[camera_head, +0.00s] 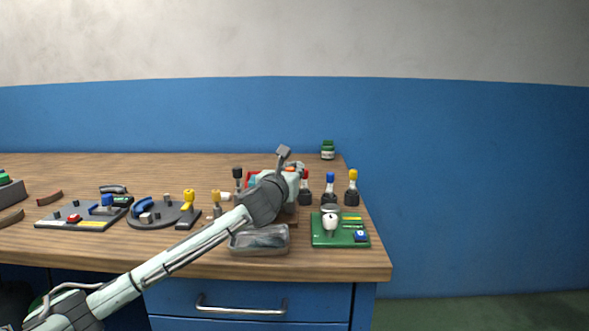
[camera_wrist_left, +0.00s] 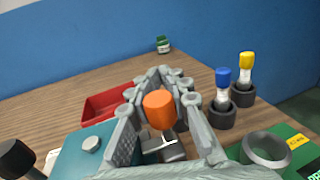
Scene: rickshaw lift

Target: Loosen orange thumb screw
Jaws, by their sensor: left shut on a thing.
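The orange thumb screw (camera_wrist_left: 159,108) shows in the left wrist view as a short upright orange cylinder between my fingers. A dark metal block (camera_wrist_left: 164,148) lies just below it in the picture. My left gripper (camera_wrist_left: 162,82) is shut on the screw, a grey finger on each side. In the head view my left gripper (camera_head: 288,174) is over the right part of the bench and hides the screw. My right gripper is in neither view.
A red tray (camera_wrist_left: 104,102) and a teal block (camera_wrist_left: 84,152) are close to the fingers. Blue-capped (camera_head: 330,183) and yellow-capped (camera_head: 353,182) bottles stand in dark holders to the right.

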